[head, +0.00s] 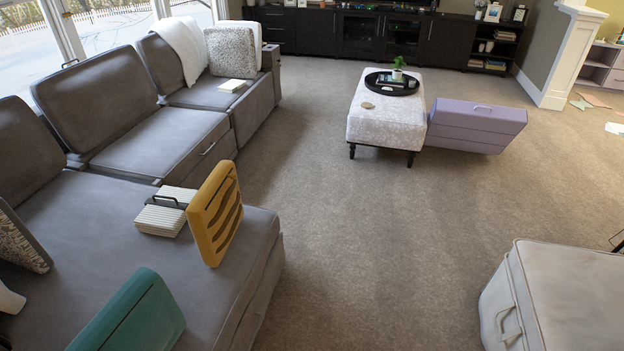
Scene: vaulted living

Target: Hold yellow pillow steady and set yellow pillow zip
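The yellow pillow (207,222) stands upright, slightly tilted, near the front edge of the grey sofa (110,230). Its broad face has dark wavy stripes and is turned to the right. A zip on it is too small to make out from here. Neither of my grippers shows in the head view, and nothing is seen touching the pillow.
A white ribbed item (160,221) with a dark handle lies just left of the pillow. A teal pillow (130,318) stands nearer.

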